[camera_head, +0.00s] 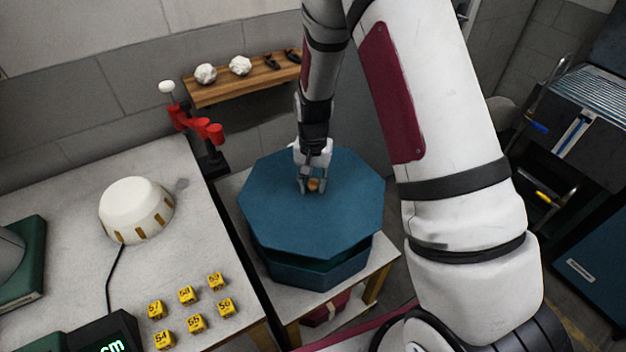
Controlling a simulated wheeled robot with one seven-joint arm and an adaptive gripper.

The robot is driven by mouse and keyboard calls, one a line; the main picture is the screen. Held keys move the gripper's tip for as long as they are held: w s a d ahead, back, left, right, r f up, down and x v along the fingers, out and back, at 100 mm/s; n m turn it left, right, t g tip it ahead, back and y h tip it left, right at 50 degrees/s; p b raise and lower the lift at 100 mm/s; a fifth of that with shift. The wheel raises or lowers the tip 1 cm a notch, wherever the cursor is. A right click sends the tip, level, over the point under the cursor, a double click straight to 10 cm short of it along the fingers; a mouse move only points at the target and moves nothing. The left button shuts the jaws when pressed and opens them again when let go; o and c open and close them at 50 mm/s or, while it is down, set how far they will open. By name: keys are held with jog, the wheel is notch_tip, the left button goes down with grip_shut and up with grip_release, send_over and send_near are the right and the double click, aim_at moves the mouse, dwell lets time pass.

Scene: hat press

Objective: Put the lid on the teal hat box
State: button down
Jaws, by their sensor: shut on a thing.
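The teal octagonal lid (285,222) is over the teal hat box (318,274) on a small side table, in the middle of the head view. My gripper (313,186) is above the lid's centre, its fingers shut on the small tan knob (314,184). The lid looks slightly offset and tilted against the box. A dark gap shows between the lid's edge and the box at the front right. The far side of the box and its inside are hidden under the lid.
The side table (382,262) has little bare top around the box. A worktable (190,250) at left holds a white domed form (135,210) and several yellow numbered blocks (195,322). A red clamp (205,130) and a wooden shelf (245,84) stand behind. Blue equipment (595,265) is at right.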

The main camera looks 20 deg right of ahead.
jog(key=shift+f+b, duration=1.65)
jog(key=shift+f, duration=2.5)
jog(key=shift+f, duration=0.3)
jog(key=c, duration=1.2)
grip_release()
jog(key=shift+r, duration=0.1)
